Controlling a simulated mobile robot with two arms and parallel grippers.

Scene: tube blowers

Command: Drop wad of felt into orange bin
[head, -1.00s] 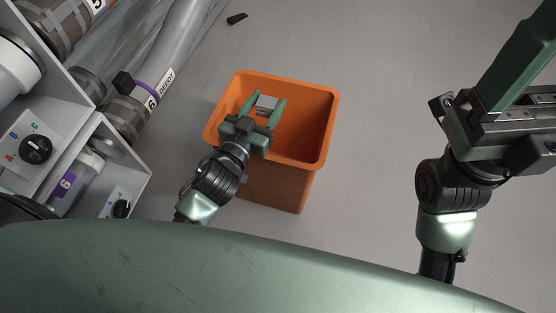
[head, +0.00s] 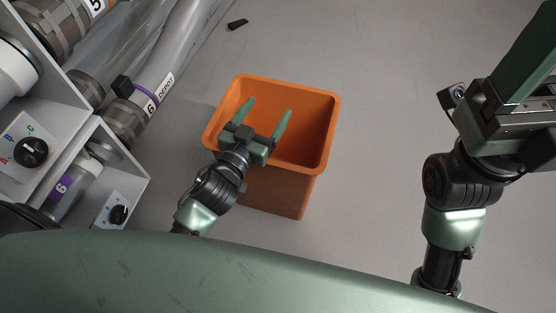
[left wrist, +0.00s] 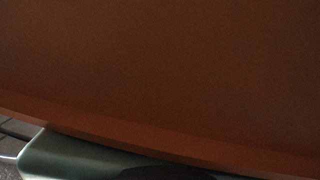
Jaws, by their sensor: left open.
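The orange bin (head: 323,140) stands on the floor in the middle of the head view. Its wall also fills most of the left wrist view (left wrist: 160,70), dark and brownish. My left gripper (head: 268,107) reaches over the bin's near rim, its two green fingers spread wide above the opening with nothing between them. The grey wad of felt shows in neither view now; part of the bin's inside is hidden by my gripper and the near wall. My right gripper (head: 515,75) is at the upper right, cut off by the picture edge, well away from the bin.
A grey cabinet with tubes and dial panels (head: 30,150) stands on the left, close to my left arm. A clear tube marked DEPOT (head: 170,70) runs along the upper left. A small black piece (head: 237,24) lies on the floor. Floor right of the bin is clear.

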